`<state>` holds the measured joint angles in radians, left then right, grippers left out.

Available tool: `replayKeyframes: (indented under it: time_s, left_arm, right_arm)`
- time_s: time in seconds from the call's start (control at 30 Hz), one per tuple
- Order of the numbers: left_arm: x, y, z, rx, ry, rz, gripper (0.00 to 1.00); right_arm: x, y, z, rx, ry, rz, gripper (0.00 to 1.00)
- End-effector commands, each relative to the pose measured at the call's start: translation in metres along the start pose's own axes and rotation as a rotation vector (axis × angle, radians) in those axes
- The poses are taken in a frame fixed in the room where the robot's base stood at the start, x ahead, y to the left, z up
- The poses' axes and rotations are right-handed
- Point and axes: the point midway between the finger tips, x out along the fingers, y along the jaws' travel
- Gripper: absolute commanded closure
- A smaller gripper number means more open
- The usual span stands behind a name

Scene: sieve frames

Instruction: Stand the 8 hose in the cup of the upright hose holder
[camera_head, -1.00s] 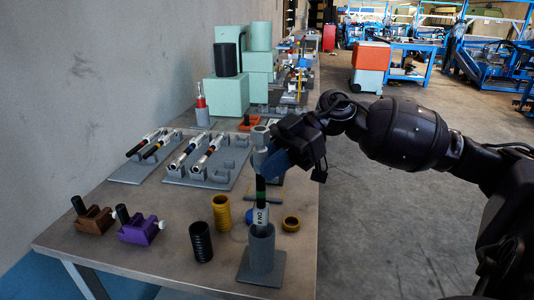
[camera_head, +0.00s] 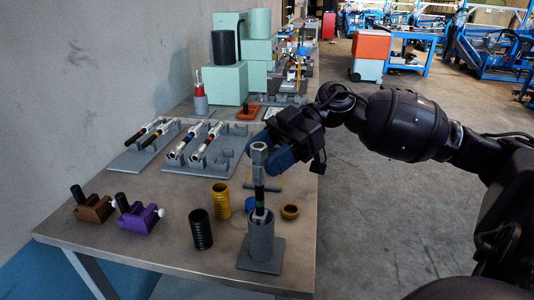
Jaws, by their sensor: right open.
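The hose (camera_head: 259,178), dark with a green band and a silver metal fitting on top, stands upright in the cup of the grey upright hose holder (camera_head: 262,242). Its lower end is hidden inside the cup, and only the top of its white label shows above the rim. The holder's square base rests near the table's front right corner. My right gripper (camera_head: 273,157), with blue fingers, is open beside the top fitting, on its right. The picture does not show clearly whether a finger still touches the hose. My left gripper is not in view.
Grey racks (camera_head: 228,157) with several hoses lie behind on the table (camera_head: 160,237). A black ribbed cylinder (camera_head: 201,230), a yellow ribbed one (camera_head: 221,201), a yellow ring (camera_head: 290,212), a purple clamp (camera_head: 138,216) and a brown clamp (camera_head: 94,208) stand left and around the holder.

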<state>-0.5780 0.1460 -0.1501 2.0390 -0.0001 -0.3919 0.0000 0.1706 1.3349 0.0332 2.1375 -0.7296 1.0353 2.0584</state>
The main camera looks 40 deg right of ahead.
Motion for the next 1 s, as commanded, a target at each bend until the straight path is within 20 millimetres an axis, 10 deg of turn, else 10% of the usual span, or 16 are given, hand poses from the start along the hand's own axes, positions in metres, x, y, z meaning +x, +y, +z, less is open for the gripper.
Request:
replayKeyframes:
  time_s: [1.0]
  left_arm:
    - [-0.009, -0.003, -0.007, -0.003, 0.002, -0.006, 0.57]
  right_arm:
    - [-0.108, 0.000, 0.000, 0.000, 0.000, 0.000, 0.49]
